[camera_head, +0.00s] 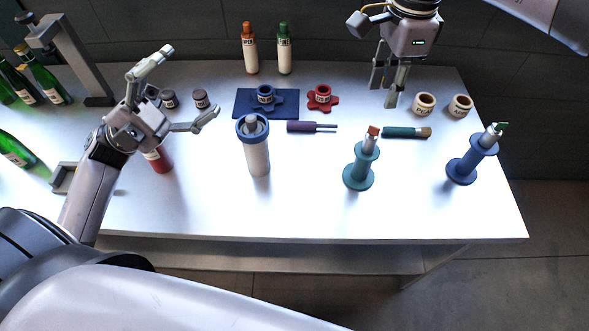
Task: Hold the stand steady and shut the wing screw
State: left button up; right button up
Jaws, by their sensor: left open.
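I cannot tell for sure which thing is the stand or the wing screw. A teal spool-shaped stand (359,168) with an orange-brown top (373,131) is upright right of centre. A blue spool-shaped stand (466,166) with a green tip (501,126) leans right near the right end. My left gripper (191,81) is wide open and empty, above the left part of the table. My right gripper (385,90) points down over the back of the table, behind the teal stand. Its fingers are apart, with nothing visible between them.
A blue and white cylinder (256,155), a purple tool (301,127) and a teal tool (401,132) occupy the middle. Behind are a blue mat (242,110), a red lobed piece (322,103), two bottles (251,55) and two cups (424,104). Green bottles (47,84) are left. The front strip is clear.

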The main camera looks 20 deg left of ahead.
pick_arm(q)
jog(key=d+f+n+g, duration=0.1)
jog(key=d+f+g, duration=0.1)
jog(key=d+f, duration=0.2)
jog(key=n+t+y, duration=0.5)
jog(key=n+y, duration=0.5)
jog(key=n, duration=0.8)
send_near(378, 149)
jog(key=x, duration=0.7)
jog(key=shift+w+d+f, duration=0.1)
jog(key=shift+w+f, duration=0.3)
jog(key=shift+w, duration=0.1)
jog(key=shift+c, duration=0.6)
grip_shut()
